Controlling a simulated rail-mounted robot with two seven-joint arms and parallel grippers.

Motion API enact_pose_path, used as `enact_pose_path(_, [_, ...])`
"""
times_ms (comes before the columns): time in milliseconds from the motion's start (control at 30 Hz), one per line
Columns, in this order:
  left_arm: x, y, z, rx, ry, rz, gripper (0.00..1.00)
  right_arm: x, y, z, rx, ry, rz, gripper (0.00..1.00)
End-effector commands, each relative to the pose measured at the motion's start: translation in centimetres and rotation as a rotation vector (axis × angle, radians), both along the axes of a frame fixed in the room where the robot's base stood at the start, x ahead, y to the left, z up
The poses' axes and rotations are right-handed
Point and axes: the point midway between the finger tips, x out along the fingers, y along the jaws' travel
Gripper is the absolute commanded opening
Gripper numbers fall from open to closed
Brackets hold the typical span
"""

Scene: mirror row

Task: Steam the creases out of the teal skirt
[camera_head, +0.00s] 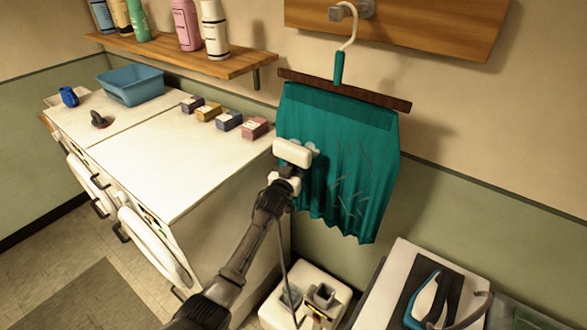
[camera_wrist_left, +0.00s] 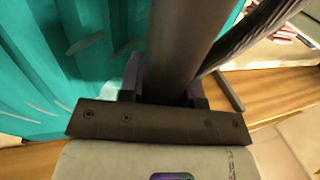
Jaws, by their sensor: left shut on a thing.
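The teal skirt (camera_head: 355,150) hangs from a dark wooden hanger (camera_head: 385,100) on the wall hook. Pale crease marks show on its middle and lower right part. My left gripper (camera_head: 285,186) is shut on the steamer's handle and holds its white head (camera_head: 293,152) at the skirt's left side, with pale puffs beside it. I cannot tell whether the head touches the cloth. In the left wrist view, the dark handle (camera_wrist_left: 188,40) stands between the fingers and the skirt (camera_wrist_left: 75,50) fills the left, with pale creases. My right gripper is not in view.
The white steamer base (camera_head: 275,310) stands on the floor below. White machines (camera_head: 165,165) at the left carry small boxes and a blue basin (camera_head: 135,85). A bottle shelf (camera_head: 235,65) is above. A board with a teal iron (camera_head: 425,298) is at the lower right.

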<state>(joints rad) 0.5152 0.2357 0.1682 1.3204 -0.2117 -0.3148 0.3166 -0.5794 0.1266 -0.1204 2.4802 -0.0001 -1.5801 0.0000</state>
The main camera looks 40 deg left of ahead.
Motion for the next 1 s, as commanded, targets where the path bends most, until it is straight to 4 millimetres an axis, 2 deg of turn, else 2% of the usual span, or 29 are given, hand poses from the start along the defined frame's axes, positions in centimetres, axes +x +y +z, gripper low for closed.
enact_pose_path(33, [0.0,0.0,-0.5,0.001,-0.002,0.0,0.0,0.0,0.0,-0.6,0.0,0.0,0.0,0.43])
enact_pose_path(1000, [0.0,0.0,-7.0,0.001,-0.002,0.0,0.0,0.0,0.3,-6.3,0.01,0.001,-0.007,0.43])
